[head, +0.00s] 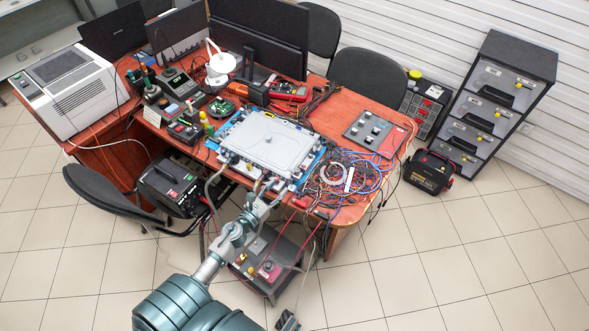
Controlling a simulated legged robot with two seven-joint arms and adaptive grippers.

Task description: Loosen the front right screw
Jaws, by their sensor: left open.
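A flat light-grey unit (267,140) with a raised lid lies on the table on a blue base. Small dark and metallic fittings line its edges. The individual screws are too small to tell apart, so I cannot single out the front right one. My left gripper (267,188) is open at the unit's front edge, near its fittings. Whether the fingers touch a fitting cannot be made out. Grey hoses run at the unit's front left, beside the gripper. My right gripper does not show.
A tangle of coloured wires (347,178) lies right of the unit on the red-brown table (345,105). A grey panel with knobs (368,130) sits farther right. Monitors and a white printer (72,90) stand behind and left. A box with a red part (268,268) is below the front edge.

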